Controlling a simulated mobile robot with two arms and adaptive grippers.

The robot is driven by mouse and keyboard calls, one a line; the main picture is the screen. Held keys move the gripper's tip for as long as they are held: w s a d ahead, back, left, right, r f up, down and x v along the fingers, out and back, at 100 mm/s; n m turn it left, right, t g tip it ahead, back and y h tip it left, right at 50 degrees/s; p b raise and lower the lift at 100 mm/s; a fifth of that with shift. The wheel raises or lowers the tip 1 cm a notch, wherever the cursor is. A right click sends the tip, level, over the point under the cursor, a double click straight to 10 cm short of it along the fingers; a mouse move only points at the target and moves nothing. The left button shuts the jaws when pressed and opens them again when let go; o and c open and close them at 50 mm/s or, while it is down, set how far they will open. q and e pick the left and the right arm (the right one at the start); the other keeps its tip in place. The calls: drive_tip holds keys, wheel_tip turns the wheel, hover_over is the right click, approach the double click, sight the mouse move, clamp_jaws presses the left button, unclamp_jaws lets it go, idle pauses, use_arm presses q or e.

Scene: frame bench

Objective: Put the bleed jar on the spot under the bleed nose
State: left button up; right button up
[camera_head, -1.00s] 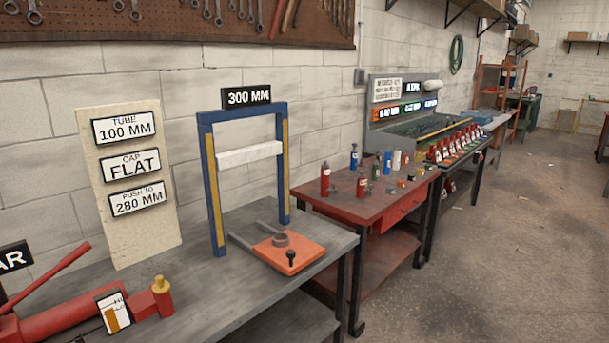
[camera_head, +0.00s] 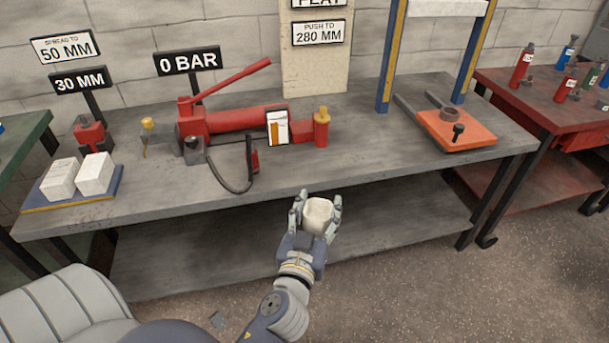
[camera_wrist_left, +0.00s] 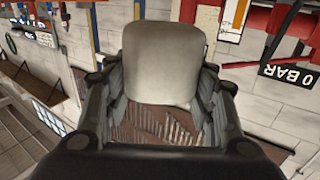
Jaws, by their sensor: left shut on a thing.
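The bleed jar (camera_head: 318,215) is a small pale, off-white jar. My left gripper (camera_head: 316,212) is shut on it and holds it in front of the bench's front edge, apart from the bench. In the left wrist view the jar (camera_wrist_left: 163,62) fills the space between the fingers. The red hand pump (camera_head: 240,121) lies on the bench under a "0 BAR" sign. A small yellow-topped fitting (camera_head: 148,124) stands at its left end; I cannot tell for certain that it is the bleed nose. No marked spot is clear beneath it. My right gripper is out of view.
The grey bench (camera_head: 330,169) has free room along its front. A black hose (camera_head: 232,184) loops in front of the pump. White blocks (camera_head: 96,174) sit on a tray at the left. A blue frame (camera_head: 391,55) and an orange plate (camera_head: 452,133) stand at the right.

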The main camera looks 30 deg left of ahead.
sight(312, 204)
use_arm(q)
drive_tip(key=w+a+y+b, duration=0.1)
drive_tip(key=w+a+f+n+y+b, duration=0.1)
drive_tip(key=w, duration=0.1)
drive_tip(key=w+a+f+n+g+y+b, duration=0.1)
drive_tip(key=a+b, duration=0.1)
drive_tip(key=shift+w+f, duration=0.1)
drive_tip(key=shift+w, duration=0.25)
drive_tip(key=w+a+r+n+g+y+b, duration=0.1)
drive_tip(key=w+a+n+g+y+b, duration=0.1)
drive_tip(key=a+n+g+y+b, duration=0.1)
drive_tip(key=shift+w+a+r+n+g+y+b, duration=0.2)
drive_tip(key=shift+w+a+n+g+y+b, duration=0.15)
drive_tip(key=shift+a+y+b, duration=0.8)
use_arm(e)
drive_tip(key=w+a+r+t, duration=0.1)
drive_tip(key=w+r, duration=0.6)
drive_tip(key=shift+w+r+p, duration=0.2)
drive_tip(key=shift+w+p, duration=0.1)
drive_tip(key=shift+p, duration=0.1)
use_arm(q)
drive_tip(key=shift+a+h, duration=0.2)
drive_tip(key=shift+h, duration=0.05)
